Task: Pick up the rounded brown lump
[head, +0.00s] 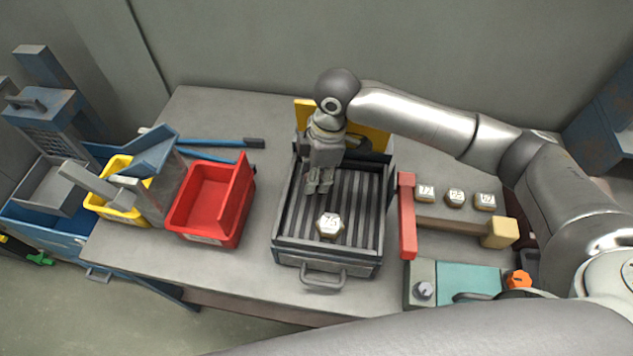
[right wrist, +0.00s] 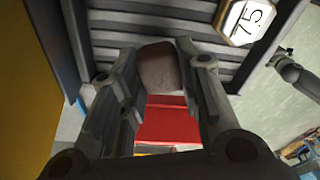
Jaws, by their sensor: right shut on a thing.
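The rounded brown lump (right wrist: 159,66) shows in the right wrist view between the two fingers of my right gripper (right wrist: 160,75), which is shut on it. In the head view my right gripper (head: 320,187) points down over the back part of a ribbed dark tray (head: 280,245). The lump is mostly hidden there by the fingers. Whether it still touches the ribs, I cannot tell. A pale piece marked 7.5 (head: 329,225) lies nearer the front of the tray, and also shows in the right wrist view (right wrist: 246,21). My left gripper is not in view.
A red bin (head: 212,205) and a yellow bin (head: 118,205) stand left of the tray. A yellow panel (head: 375,138) rises behind it. Right of it are a red bar (head: 407,215), three small marked pieces (head: 456,197) and a teal-topped box (head: 468,277). Bare bench lies at front left.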

